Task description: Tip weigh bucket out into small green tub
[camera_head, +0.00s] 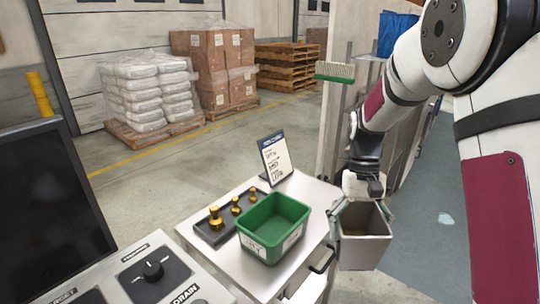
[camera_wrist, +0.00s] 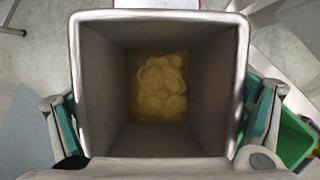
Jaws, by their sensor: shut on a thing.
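The weigh bucket (camera_head: 364,250) is a square grey metal bucket, upright, just right of the steel table in the head view. In the wrist view the bucket (camera_wrist: 108,105) is seen from above, with a yellowish mass (camera_wrist: 160,85) at its bottom. My gripper (camera_head: 362,205) is shut on the bucket, its fingers on opposite outer sides near the rim. The small green tub (camera_head: 270,226) stands on the table to the left of the bucket and looks empty, though part of its floor is hidden. A part of the tub shows at the right in the wrist view (camera_wrist: 285,135).
A tray with brass weights (camera_head: 215,222) and a printed card on a stand (camera_head: 274,158) are beside the tub on the steel table (camera_head: 310,195). A control panel (camera_head: 150,270) and dark screen (camera_head: 45,205) are at left. A brush (camera_head: 335,72) hangs behind.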

